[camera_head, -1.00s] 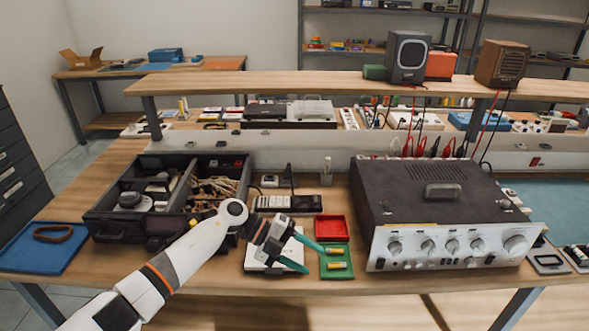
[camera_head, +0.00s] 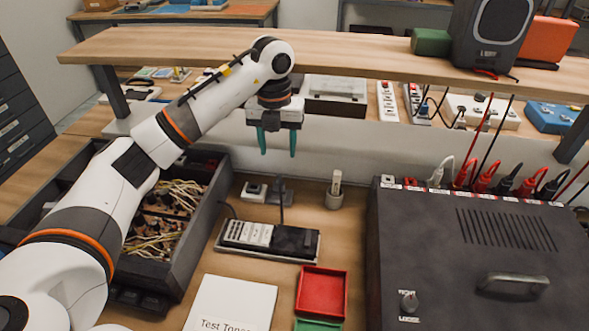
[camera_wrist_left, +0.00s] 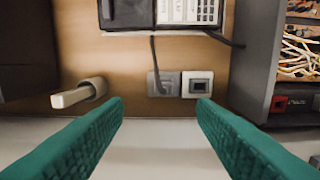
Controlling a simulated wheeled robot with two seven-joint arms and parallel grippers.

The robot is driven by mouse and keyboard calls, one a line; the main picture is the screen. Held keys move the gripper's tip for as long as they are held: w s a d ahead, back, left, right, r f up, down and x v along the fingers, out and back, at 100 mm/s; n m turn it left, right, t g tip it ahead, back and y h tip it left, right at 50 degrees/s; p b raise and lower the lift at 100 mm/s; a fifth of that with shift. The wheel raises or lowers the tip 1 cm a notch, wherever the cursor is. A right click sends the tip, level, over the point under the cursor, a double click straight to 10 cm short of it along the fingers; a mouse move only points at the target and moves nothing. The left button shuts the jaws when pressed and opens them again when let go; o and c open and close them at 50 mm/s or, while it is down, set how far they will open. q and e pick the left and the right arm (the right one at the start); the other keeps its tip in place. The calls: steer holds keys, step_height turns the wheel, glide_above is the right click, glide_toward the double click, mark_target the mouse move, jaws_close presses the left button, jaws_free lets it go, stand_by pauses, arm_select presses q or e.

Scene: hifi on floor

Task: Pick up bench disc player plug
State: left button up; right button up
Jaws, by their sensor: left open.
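A grey plug-like block (camera_head: 280,191) with a dark cord sits at the back of the bench, beside a white square socket piece (camera_head: 253,191). The block (camera_wrist_left: 160,84) and the white piece (camera_wrist_left: 196,84) also show side by side in the left wrist view. I cannot tell for certain whether the block is the disc player plug. My left gripper (camera_head: 277,145) is open and empty, its teal fingers pointing down above the back of the bench. In the wrist view its fingertips (camera_wrist_left: 160,105) lie to either side of the two pieces, apart from them. My right gripper is not in view.
A holder with a pale cylinder (camera_head: 335,193) stands to the right. The dark bench unit (camera_head: 440,260) fills the right, an open parts box (camera_head: 195,235) the left. A raised shelf (camera_head: 350,52) runs behind.

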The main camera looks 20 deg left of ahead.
arm_select(q)
steer(key=p, duration=0.1)
glide_above(279, 182)
steer(key=f, duration=0.5)
steer(key=shift+s+f, duration=0.25)
steer(key=shift+s, duration=0.1)
steer(key=shift+w+f, duration=0.15)
steer(key=shift+f, duration=0.45)
steer(key=shift+w+f+p, duration=0.15)
steer(key=shift+f+p, duration=0.45)
steer(key=shift+f, duration=1.75)
steer(key=c, duration=1)
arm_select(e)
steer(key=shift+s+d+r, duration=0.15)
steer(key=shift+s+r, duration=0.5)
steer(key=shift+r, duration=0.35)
